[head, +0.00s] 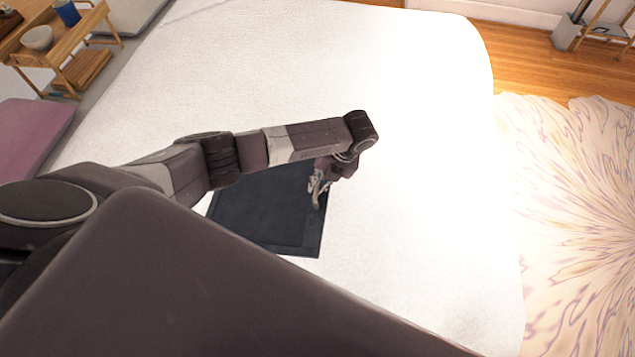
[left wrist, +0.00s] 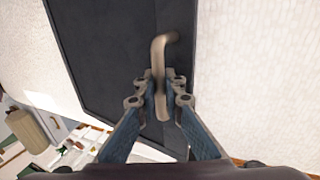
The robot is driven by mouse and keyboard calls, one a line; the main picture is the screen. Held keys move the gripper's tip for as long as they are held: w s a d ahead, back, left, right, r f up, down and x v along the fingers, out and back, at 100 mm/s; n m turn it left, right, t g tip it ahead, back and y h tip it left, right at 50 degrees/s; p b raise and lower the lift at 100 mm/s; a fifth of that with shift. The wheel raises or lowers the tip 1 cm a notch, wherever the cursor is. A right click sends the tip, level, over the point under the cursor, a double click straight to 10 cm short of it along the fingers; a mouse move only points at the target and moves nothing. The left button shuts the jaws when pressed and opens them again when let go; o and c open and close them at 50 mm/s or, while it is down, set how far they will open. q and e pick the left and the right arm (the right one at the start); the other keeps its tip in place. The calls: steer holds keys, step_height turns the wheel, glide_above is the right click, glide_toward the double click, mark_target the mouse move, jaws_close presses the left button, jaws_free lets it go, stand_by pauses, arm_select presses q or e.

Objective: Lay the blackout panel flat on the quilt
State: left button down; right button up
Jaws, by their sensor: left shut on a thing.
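The blackout panel (head: 265,212) is a dark, flat rectangle over the white quilt (head: 420,200) in the head view. My left arm hides its far left part. My left gripper (head: 318,188) is at the panel's right edge. In the left wrist view, the gripper (left wrist: 160,85) is shut on a beige bent handle (left wrist: 160,55) of the panel, which also shows there (left wrist: 105,50). Whether the panel touches the quilt all over or is slightly raised, I cannot tell. My right gripper is not in view.
A wooden cart (head: 65,50) with a bowl (head: 38,38) and a blue cup (head: 67,12) stands at the upper left. A purple cushioned piece (head: 30,135) is at the left. A patterned rug (head: 580,220) lies right of the bed. The quilt right of the panel is clear.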

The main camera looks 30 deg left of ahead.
arm_select(q)
step_height(320, 180, down, 5)
steer(key=b, duration=0.3)
steer(key=shift+f, duration=0.35)
steer(key=shift+f+b, duration=0.1)
steer(key=shift+b, duration=0.2)
steer(key=shift+f, duration=0.4)
stand_by(0.3)
steer(key=c, duration=1.9)
jaws_free()
steer(key=shift+c, duration=0.2)
